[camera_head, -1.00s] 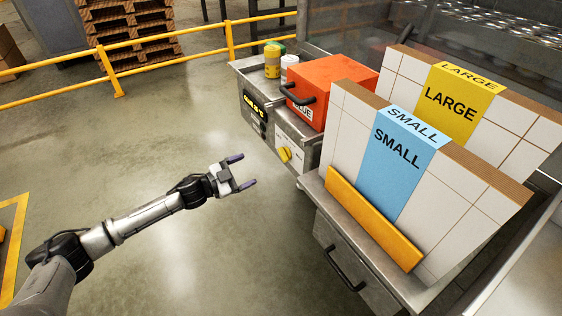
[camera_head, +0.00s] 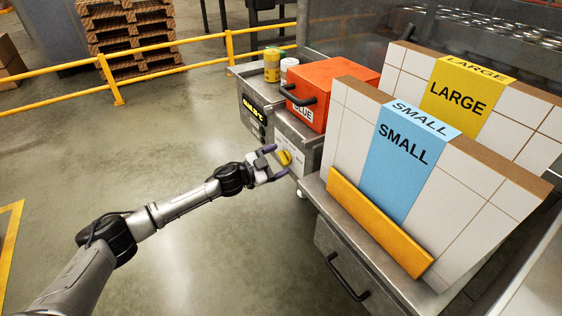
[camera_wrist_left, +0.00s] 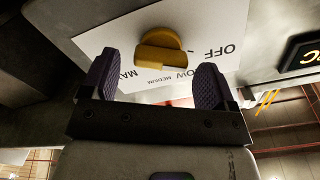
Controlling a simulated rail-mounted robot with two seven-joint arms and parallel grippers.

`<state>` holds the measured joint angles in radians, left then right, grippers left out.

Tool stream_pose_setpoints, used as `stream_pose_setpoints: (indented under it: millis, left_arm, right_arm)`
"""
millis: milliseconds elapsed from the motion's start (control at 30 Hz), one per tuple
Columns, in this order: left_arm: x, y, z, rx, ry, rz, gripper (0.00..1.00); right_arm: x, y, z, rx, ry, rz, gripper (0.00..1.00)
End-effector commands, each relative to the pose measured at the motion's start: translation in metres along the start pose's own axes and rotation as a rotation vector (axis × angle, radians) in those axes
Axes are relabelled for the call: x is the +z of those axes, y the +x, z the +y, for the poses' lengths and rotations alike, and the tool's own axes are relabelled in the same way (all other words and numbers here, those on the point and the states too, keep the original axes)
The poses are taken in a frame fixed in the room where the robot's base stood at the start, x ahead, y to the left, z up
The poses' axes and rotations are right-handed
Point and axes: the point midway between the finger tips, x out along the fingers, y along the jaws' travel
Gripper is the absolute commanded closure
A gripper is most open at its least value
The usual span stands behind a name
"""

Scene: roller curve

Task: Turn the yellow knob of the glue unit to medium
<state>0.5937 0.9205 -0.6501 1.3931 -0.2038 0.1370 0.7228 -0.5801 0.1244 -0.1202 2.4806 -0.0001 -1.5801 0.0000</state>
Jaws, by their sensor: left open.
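The yellow knob (camera_head: 284,157) is on the front of the grey glue unit (camera_head: 306,153), under its red tank (camera_head: 338,88). In the left wrist view the yellow knob (camera_wrist_left: 162,48) sits on a white label plate (camera_wrist_left: 215,22) that appears upside down. OFF, LOW, MEDIUM and part of MAX are readable; I cannot tell its setting for certain. My left gripper (camera_head: 276,162) is open, with a finger on each side of the knob, close to it. Gaps show beside the knob between the fingers (camera_wrist_left: 158,62). My right gripper is not in view.
A lit display (camera_head: 253,105) is on the unit's left side. Yellow (camera_head: 272,66) and white containers stand on top. A cart with SMALL (camera_head: 403,150) and LARGE (camera_head: 455,97) panels stands close on the right. The floor to the left is clear up to a yellow railing (camera_head: 160,70).

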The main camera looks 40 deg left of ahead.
Motion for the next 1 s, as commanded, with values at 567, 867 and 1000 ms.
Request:
stream_pose_setpoints:
  millis: [567, 867, 1000]
  left_arm:
    - [0.000, 0.015, 0.000, 0.000, 0.001, 0.000, 0.19]
    - [0.000, 0.015, 0.000, 0.000, 0.001, 0.000, 0.42]
    - [0.000, 0.015, 0.000, 0.000, 0.001, 0.000, 0.56]
  right_arm:
    - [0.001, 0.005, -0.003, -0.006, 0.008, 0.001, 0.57]
    - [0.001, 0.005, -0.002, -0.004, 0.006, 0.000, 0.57]
    - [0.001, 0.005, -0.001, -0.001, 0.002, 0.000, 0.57]
